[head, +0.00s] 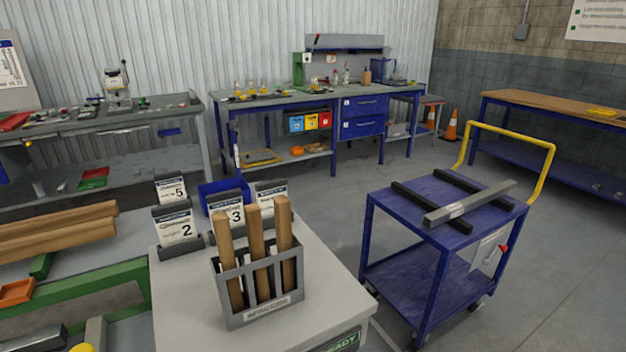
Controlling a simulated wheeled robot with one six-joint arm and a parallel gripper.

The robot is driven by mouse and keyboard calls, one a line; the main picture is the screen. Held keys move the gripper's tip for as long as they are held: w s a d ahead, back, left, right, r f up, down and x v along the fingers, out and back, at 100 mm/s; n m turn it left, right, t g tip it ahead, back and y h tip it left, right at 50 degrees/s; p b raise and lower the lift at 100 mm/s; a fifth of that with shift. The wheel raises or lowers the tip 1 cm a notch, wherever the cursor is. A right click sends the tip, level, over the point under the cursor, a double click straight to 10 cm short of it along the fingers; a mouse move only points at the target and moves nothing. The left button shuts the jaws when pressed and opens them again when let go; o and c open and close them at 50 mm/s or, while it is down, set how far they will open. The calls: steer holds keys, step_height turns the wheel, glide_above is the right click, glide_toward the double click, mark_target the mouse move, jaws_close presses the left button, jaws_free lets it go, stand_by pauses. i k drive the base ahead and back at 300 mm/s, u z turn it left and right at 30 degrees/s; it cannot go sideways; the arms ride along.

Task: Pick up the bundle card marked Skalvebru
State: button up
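Several white cards with dark top bands stand in holders on a pale grey table (192,318). A card with a 2 (177,228) is front left, and a card with a 5 (171,189) is behind it. A card with a 3 (235,211) stands further right, partly covered by wooden bars. Another card (268,191) stands right of it, its lower part hidden by the bars. The names are too small and blurred to read surely, so I cannot tell which says Skalvebru. My gripper is not in view.
A grey rack (262,312) with upright wooden bars (256,240) stands in front of the cards. A blue bin (212,189) is behind them. A blue cart (400,228) carrying metal bars stands to the right, with open floor (320,205) between. Timber (60,230) lies left.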

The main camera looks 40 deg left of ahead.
mark_target(267, 190)
steer(key=i, duration=2.3)
steer(key=u, duration=3.55)
steer(key=i, duration=0.5)
steer(key=z, duration=0.1)
